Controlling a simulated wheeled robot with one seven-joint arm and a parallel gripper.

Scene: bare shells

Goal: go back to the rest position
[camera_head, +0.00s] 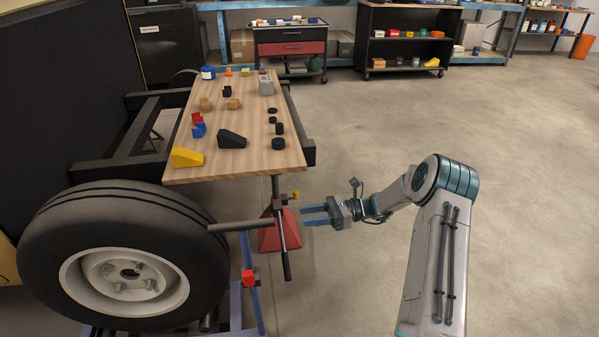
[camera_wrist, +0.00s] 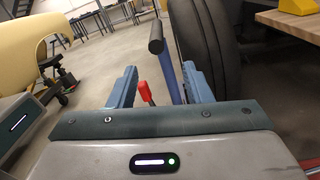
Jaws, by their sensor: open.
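My gripper (camera_head: 316,215) is open and empty, with its two blue fingers pointing left. It is in free air to the right of the large wheel and below the level of the wooden tabletop. In the wrist view my gripper (camera_wrist: 159,90) shows its fingers spread apart. A grey bar with a dark end (camera_wrist: 156,46) and a small red handle (camera_wrist: 147,93) appear beyond and between the fingers there. I cannot tell how far the fingertips are from the bar. My arm reaches in from the lower right.
The big tyre (camera_head: 195,213), a horizontal bar (camera_head: 240,226) and a red stand (camera_head: 278,240) are left of my gripper. A tool cart (camera_head: 290,48) and shelf (camera_head: 405,55) stand behind. The floor at right is clear.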

